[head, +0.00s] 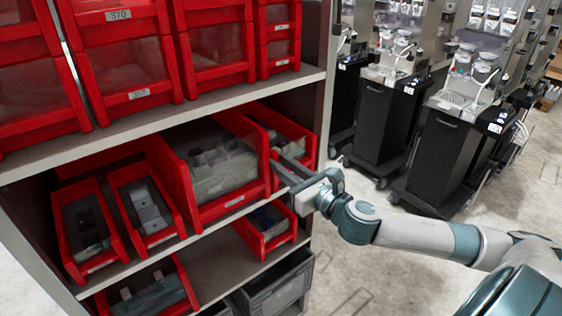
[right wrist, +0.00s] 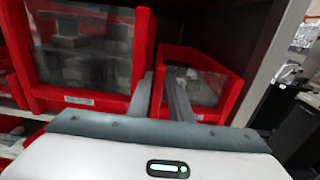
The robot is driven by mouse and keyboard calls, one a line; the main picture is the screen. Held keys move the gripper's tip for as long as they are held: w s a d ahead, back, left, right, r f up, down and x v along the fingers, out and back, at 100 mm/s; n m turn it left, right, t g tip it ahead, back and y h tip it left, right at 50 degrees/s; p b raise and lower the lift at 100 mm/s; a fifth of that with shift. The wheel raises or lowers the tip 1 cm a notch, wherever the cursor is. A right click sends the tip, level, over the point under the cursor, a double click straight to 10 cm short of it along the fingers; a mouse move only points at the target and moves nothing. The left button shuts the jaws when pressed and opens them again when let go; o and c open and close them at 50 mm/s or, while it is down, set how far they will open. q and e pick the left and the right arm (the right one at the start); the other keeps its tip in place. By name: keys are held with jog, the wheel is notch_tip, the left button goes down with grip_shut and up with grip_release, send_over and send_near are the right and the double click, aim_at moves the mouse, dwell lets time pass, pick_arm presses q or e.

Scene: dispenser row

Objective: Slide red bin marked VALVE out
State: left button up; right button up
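Several red bins stand on the shelf; I cannot read VALVE on any label. The right-hand red bin (head: 297,139) on the middle shelf also shows in the right wrist view (right wrist: 212,64). A larger red bin (head: 221,207) stands left of it, also in the right wrist view (right wrist: 82,99). My right gripper (head: 282,166) is at the front of the right-hand bin, near its left edge. Its two fingers (right wrist: 160,76) point at the bin with a gap between them, red showing behind. Whether they touch it is unclear. My left gripper is out of view.
The grey shelf edge (head: 215,98) and upper red bins are above the gripper. A small red bin (head: 267,230) sits below. The shelf's side post (head: 325,80) is close on the right. Black carts (head: 440,150) stand further right; the floor between is clear.

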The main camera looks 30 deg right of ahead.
jog(key=shift+w, duration=0.25)
grip_shut()
dwell(1.4)
